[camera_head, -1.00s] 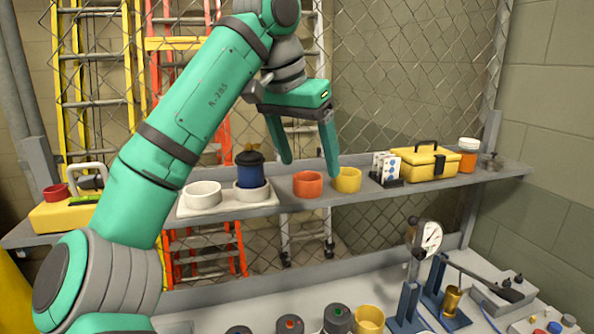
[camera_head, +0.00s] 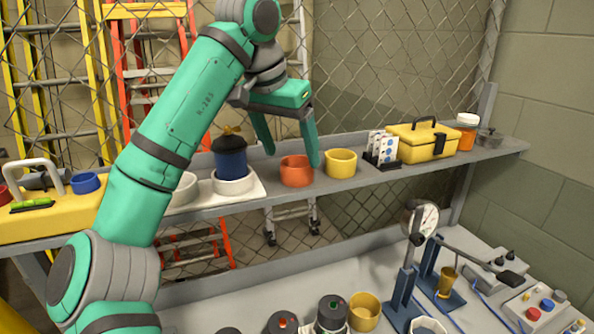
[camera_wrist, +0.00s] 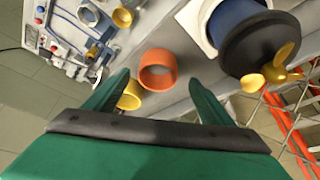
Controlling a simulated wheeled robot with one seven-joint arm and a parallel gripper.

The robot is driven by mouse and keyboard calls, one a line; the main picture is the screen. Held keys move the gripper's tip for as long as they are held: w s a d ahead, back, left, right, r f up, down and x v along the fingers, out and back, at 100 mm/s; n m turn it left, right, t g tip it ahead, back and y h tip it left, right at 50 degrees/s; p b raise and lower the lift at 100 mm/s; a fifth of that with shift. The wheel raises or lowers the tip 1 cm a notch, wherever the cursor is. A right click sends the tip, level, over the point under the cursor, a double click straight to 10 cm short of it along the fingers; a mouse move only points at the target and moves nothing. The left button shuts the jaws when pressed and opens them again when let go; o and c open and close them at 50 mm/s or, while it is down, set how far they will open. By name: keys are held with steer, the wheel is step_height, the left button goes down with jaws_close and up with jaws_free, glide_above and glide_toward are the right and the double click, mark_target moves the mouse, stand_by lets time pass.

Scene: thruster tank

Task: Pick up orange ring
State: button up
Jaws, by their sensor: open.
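The orange ring (camera_head: 297,170) stands on the grey shelf, left of a yellow ring (camera_head: 341,163). My green gripper (camera_head: 290,154) is open and comes down at the orange ring, one finger at its left rear and one at its right side. In the wrist view the orange ring (camera_wrist: 157,70) lies ahead of and between the two open fingertips, and I see no contact. The yellow ring (camera_wrist: 130,95) shows partly behind the left finger there.
A yellow toolbox (camera_head: 423,142) and a card holder (camera_head: 381,148) stand to the right. A chain-link fence (camera_head: 400,60) rises behind the shelf (camera_head: 430,171). A dial gauge (camera_head: 424,218) stands on the lower bench.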

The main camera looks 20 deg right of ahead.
mark_target(297, 163)
steer(key=x, duration=0.5)
steer(key=shift+d+r, duration=0.1)
steer(key=shift+d, duration=0.2)
steer(key=shift+c, duration=0.2)
steer(key=c, duration=1.1)
steer(key=shift+o, duration=0.2)
steer(key=shift+r, duration=0.1)
